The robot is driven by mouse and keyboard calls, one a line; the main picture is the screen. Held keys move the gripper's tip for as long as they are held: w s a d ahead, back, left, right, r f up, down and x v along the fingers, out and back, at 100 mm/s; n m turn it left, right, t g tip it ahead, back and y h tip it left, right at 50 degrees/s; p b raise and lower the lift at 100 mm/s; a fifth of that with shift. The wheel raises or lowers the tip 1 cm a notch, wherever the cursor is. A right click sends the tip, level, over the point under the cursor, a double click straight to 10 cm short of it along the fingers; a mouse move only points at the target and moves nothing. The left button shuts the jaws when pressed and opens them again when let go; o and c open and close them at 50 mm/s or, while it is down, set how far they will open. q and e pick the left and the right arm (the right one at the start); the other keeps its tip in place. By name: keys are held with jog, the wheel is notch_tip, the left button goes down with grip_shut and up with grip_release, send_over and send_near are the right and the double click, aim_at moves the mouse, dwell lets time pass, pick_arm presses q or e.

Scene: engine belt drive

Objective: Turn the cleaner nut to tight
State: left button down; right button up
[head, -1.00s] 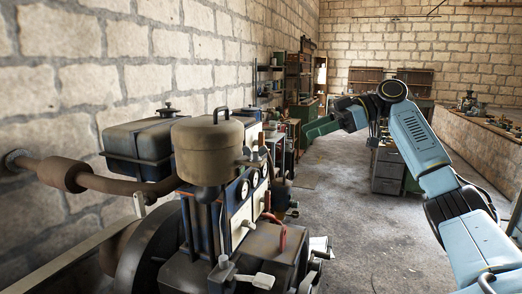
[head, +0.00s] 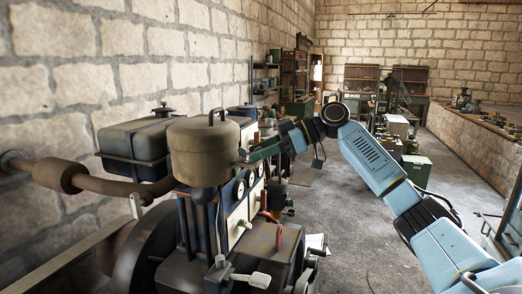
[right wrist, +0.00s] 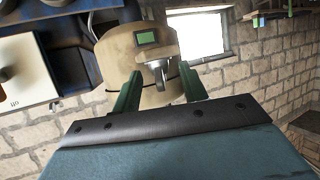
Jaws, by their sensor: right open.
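The beige air cleaner canister (head: 203,158) stands on top of the engine in the head view. In the right wrist view the canister (right wrist: 110,55) fills the middle. A small grey metal piece that looks like the cleaner nut (right wrist: 158,73) sticks out from its side, below a small green patch (right wrist: 146,37). My right gripper (head: 246,156) is at the right side of the canister. In the right wrist view its green fingers (right wrist: 160,82) are apart, one on each side of the nut. I cannot tell whether they touch it. My left gripper is not in view.
The engine block with gauges (head: 236,205) lies under the canister. A dark blue tank (head: 138,148) and a brown exhaust pipe (head: 90,182) are to the left. Green and grey cabinets stand farther back.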

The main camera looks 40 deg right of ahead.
jog(key=shift+c, duration=0.4)
grip_shut()
jog(key=shift+f+b, duration=0.2)
jog(key=shift+b, duration=0.25)
jog(key=shift+s+a+r+m+t+h+b, duration=0.1)
jog(key=shift+a+m+t+h+b, duration=0.05)
jog(key=shift+m+t+h+b, duration=0.55)
jog(key=shift+s+a+m+t+h+b, duration=0.15)
jog(key=shift+m+t+h+b, duration=0.3)
jog(key=shift+m+h, duration=0.4)
jog(key=shift+s+a+r+m+t+h+b, duration=0.1)
jog(key=shift+m+t+h+b, duration=0.5)
jog(key=shift+m, duration=0.25)
jog(key=shift+o, duration=0.4)
grip_release()
jog(key=shift+s+d, duration=0.1)
